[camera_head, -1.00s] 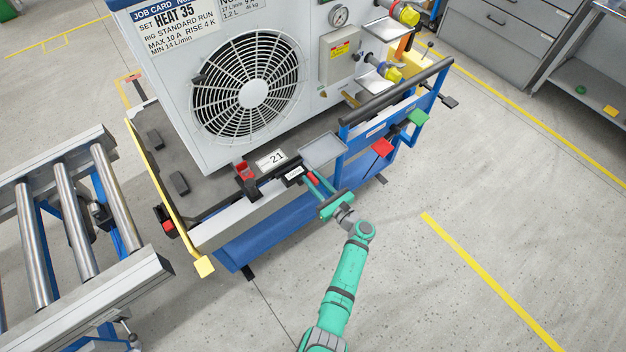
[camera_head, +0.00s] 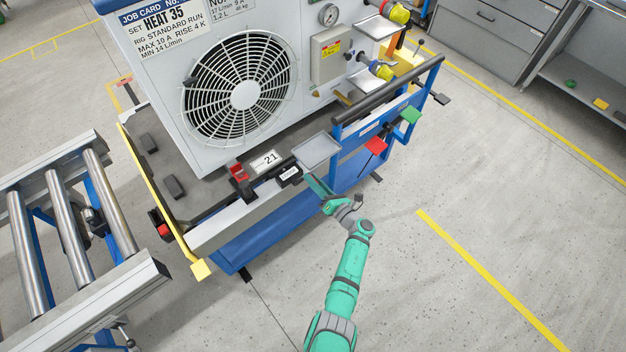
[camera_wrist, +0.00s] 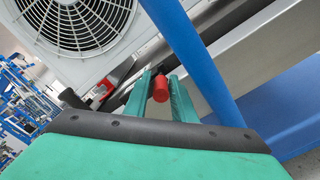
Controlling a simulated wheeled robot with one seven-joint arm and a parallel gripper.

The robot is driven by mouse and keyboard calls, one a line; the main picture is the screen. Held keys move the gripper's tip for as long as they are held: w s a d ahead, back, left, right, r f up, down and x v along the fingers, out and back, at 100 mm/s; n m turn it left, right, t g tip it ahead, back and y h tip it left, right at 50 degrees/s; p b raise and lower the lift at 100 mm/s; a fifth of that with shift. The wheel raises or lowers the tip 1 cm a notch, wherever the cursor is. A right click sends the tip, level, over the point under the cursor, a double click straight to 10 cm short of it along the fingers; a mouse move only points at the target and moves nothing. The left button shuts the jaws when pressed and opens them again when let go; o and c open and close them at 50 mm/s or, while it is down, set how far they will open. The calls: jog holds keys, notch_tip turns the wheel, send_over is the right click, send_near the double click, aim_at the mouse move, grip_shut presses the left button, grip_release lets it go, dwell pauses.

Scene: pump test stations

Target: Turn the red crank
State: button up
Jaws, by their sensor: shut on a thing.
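The red crank's handle (camera_wrist: 160,88) shows as a short red cylinder between my two green fingers in the wrist view. My gripper (camera_wrist: 161,80) is shut on it. In the head view my gripper (camera_head: 317,186) is at the front edge of the blue-framed cart, beside a small black labelled block (camera_head: 290,174). There the crank handle is hidden behind my fingers, and I cannot make out the crank's arm.
A white unit with a round fan grille (camera_head: 240,88) stands on the cart. A roller conveyor (camera_head: 75,235) is at left. Floor at right is clear.

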jog(key=shift+d+f+m, duration=0.1)
jog(key=shift+f+m, duration=0.35)
jog(key=shift+m, duration=0.15)
jog(key=shift+s, duration=0.1)
jog(key=o, duration=0.9)
jog(key=v, duration=1)
jog(key=shift+s+d, duration=0.15)
jog(key=shift+s, duration=0.15)
